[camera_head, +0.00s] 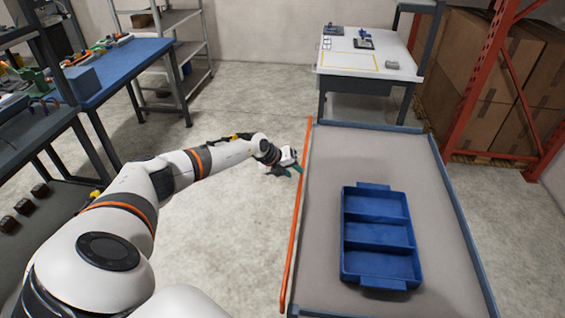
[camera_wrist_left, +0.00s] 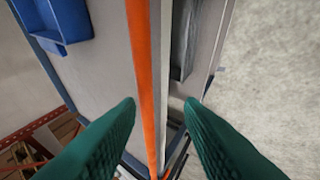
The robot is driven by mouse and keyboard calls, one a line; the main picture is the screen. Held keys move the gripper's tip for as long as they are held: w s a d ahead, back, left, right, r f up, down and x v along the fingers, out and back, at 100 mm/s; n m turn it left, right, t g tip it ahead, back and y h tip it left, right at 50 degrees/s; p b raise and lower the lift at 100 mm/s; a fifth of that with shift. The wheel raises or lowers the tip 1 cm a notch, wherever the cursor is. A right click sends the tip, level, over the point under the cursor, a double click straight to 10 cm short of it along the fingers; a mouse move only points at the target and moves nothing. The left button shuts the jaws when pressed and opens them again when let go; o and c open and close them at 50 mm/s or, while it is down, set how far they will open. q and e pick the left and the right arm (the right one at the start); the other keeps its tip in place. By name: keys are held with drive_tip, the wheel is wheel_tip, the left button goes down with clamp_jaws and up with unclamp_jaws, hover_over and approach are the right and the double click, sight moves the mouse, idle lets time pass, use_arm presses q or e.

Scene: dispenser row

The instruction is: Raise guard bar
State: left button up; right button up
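The guard bar (camera_head: 297,215) is a long, thin orange bar running along the left edge of a grey-topped table (camera_head: 325,260) in the head view. In the left wrist view the orange bar (camera_wrist_left: 144,70) runs from the top edge down between the fingers. My left gripper (camera_head: 294,169) is at the table's left side, close to the far half of the bar. Its two green fingers (camera_wrist_left: 160,102) are apart, one on each side of the bar in the wrist picture. I cannot tell whether either finger touches the bar. My right gripper is in neither view.
A blue divided tray (camera_head: 378,225) lies on the grey table. A white worktable (camera_head: 345,62) stands behind it, and a red-orange rack with cartons (camera_head: 475,95) stands at the right. A blue bench (camera_head: 120,62) and shelves are at the left. The floor (camera_head: 235,105) between is clear.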

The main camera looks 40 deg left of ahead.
use_arm(q)
drive_tip(key=v, duration=0.6)
drive_tip(key=shift+b, duration=0.3)
drive_tip(key=shift+s, duration=0.15)
